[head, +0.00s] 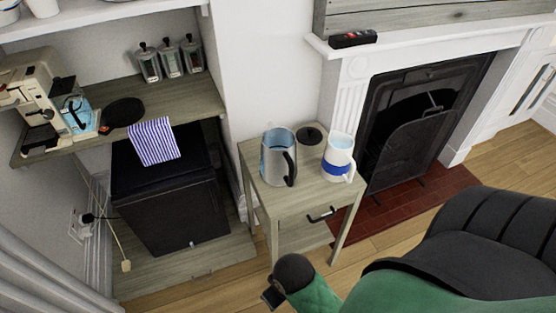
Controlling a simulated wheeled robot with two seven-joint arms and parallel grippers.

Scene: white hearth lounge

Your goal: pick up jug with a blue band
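The jug with a blue band (340,158) is white and stands upright on a small wooden side table (314,194). Its blue band runs around the lower body, and its white handle points to the lower right. Its top looks open, with pale blue inside. A grey metallic or glass jug (272,165) with a black handle stands to its left on the same table, with a gap between them. Neither of my grippers can be made out in the head view.
A dark round object (312,136) lies behind the jugs. The fireplace (400,125) stands right of the table. A black cabinet (172,205) sits to the left under a wooden shelf (190,96). A green and black padded shape (430,285) fills the lower right.

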